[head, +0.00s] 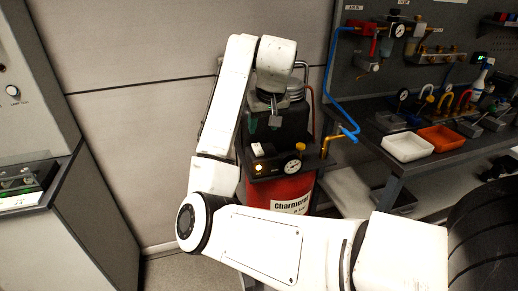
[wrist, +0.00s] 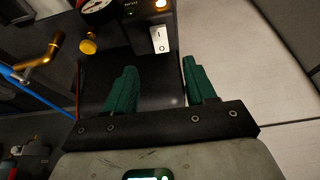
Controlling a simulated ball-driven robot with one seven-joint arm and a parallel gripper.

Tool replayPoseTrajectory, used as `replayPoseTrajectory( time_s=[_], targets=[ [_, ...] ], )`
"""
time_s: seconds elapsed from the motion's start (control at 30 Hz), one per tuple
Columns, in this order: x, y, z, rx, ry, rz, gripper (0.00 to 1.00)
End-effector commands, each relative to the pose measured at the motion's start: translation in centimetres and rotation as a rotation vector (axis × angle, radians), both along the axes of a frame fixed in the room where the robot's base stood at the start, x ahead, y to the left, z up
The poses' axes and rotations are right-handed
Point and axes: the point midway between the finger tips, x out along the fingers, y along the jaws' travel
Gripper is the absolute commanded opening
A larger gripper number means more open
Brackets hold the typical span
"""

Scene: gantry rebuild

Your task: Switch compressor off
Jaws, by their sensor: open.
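The compressor has a red tank (head: 283,192) with a dark control panel (head: 275,166) on it. A white rocker switch (head: 257,149) stands on the panel, and it also shows in the wrist view (wrist: 159,40), marked I and 0. I cannot tell which side is pressed. A lamp (head: 258,168) on the panel glows. A round gauge (head: 292,166) and a yellow knob (head: 300,147) are to its right. My gripper (wrist: 160,76) is open and empty, its green fingers apart. The switch appears beyond the fingertips, roughly between them, with no visible contact.
A blue hose (head: 331,82) and a brass pipe (head: 325,146) are right of the compressor. A workbench there holds a white tray (head: 408,147), an orange tray (head: 441,138) and fittings. A grey cabinet (head: 85,215) stands at the left. Some floor is bare between.

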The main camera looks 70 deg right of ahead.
Motion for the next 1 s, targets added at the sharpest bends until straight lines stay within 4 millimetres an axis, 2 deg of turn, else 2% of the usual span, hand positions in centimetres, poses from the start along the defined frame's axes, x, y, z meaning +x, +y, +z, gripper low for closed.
replayPoseTrajectory(
  time_s=[0.17,0.6,0.8,1.0],
  targets=[
    [0.2,-0.5,-1.8,0.001,0.004,-0.002,0.55],
    [2.2,-2.6,-8.3,0.003,0.001,0.0,0.55],
    [2.6,-3.1,-9.7,0.002,0.0,-0.001,0.55],
    [2.7,-3.1,-9.9,0.001,-0.001,-0.001,0.55]
  ],
)
